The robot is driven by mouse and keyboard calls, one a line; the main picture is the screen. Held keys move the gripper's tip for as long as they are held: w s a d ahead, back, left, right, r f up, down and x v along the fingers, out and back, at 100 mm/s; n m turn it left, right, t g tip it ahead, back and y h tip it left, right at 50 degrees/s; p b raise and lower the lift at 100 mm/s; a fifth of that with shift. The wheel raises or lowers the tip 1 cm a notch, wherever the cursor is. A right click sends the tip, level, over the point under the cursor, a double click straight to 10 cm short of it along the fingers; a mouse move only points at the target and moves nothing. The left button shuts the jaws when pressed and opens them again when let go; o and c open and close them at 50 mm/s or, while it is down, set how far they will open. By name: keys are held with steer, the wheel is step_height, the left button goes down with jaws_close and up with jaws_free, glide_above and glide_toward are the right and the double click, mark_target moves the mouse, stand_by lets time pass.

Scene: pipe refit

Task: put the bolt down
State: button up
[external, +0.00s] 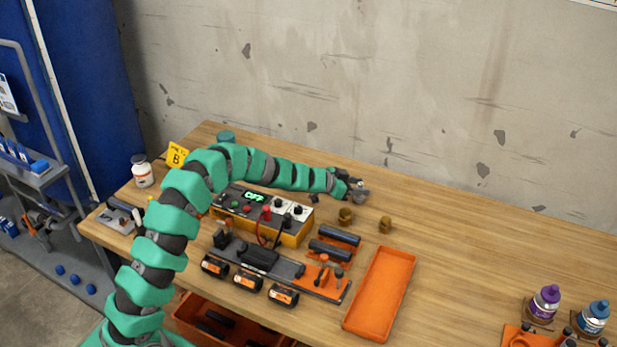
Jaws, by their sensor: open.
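My gripper (361,190) is at the end of the teal arm, over the back middle of the wooden table (470,250). It is open. A small grey part shows at its fingertips; I cannot tell whether it is a finger or a bolt. Two small brown-brass pieces, one nearer (345,215) and one to its right (385,224), are on the table just in front of the gripper. They are too small to tell whether either is the bolt. The arm hides part of the table's left side.
A yellow control box (291,232) reading OFF stands left of the brass pieces. Dark cylinders (329,250) and a fixture lie in front. An empty orange tray (380,293) is at front right. Two bottles (545,303) (593,318) stand far right.

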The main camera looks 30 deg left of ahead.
steer(key=p+v, duration=0.1)
steer(key=v, duration=0.5)
steer(key=shift+s+a+r, duration=0.15)
steer(key=shift+s+a, duration=0.05)
steer(key=shift+s, duration=0.05)
steer(key=a+r+n+t+y, duration=0.1)
steer(key=a+r+t+y, duration=0.1)
steer(key=a+r, duration=0.45)
steer(key=w+a+r+n+t+y, duration=0.1)
steer(key=a+r+n+t+y, duration=0.15)
steer(key=r, duration=0.75)
steer(key=a+r+t+y, duration=0.1)
steer(key=a+r, duration=0.4)
steer(key=r, duration=0.4)
steer(key=s+a+r+n+y, duration=0.2)
steer(key=s+a+r, duration=0.25)
steer(key=r, duration=0.25)
steer(key=s+a+r+n+y, duration=0.25)
steer(key=s+r, duration=0.25)
steer(key=r, duration=0.3)
steer(key=s+r, duration=0.5)
steer(key=s, duration=0.4)
steer(key=s+r+n, duration=0.1)
steer(key=s+r, duration=0.5)
steer(key=s, duration=0.3)
steer(key=shift+r+h, duration=0.3)
